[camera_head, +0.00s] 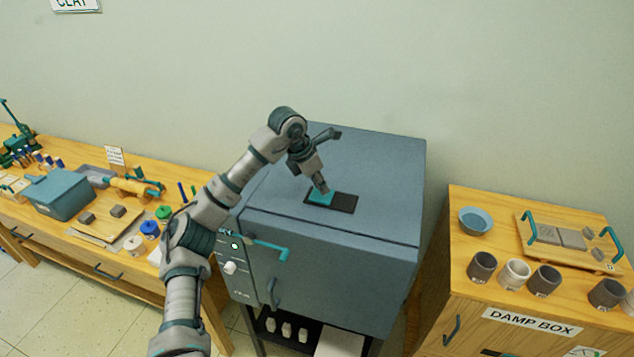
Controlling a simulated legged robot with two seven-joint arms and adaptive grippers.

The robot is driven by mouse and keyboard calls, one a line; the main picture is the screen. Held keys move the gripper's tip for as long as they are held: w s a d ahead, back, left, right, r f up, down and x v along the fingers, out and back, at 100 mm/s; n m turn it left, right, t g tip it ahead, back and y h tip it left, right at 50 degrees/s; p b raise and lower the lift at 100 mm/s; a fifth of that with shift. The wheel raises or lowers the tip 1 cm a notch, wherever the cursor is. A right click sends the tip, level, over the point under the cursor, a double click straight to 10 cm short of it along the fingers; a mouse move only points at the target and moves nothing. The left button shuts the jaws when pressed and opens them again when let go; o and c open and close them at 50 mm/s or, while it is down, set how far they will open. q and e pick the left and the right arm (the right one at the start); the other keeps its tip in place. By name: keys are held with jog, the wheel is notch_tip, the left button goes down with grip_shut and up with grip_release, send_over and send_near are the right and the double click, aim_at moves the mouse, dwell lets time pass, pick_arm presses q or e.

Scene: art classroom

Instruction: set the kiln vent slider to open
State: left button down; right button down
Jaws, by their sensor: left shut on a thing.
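The kiln (375,175) is a blue-grey box in the middle of the view. On its top is a dark rectangular vent (344,203) with a teal slider plate (318,199) over its left part. The right part of the vent is dark and not covered by the teal plate. My left gripper (323,188) points down at the slider and is shut on it. The fingers hide the part that they hold. My right gripper is not in view.
A teal lever (268,247) and a white knob (230,267) are on the kiln's front. A wooden bench (75,222) with clay tools stands at the left. The damp box (480,205) at the right holds several cups and a blue bowl (476,220).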

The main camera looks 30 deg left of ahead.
pick_arm(q)
jog(key=d, duration=0.2)
jog(key=w+d+p, duration=0.1)
jog(key=d, duration=0.2)
jog(key=shift+w+p, duration=0.1)
jog(key=shift+p, duration=0.2)
jog(key=shift+d, duration=0.4)
jog(key=shift+a+f, duration=0.1)
jog(key=c, duration=1.3)
grip_release()
jog(key=shift+o, duration=1.4)
jog(key=shift+w, duration=0.25)
jog(key=v, duration=1.1)
jog(key=shift+r, duration=0.4)
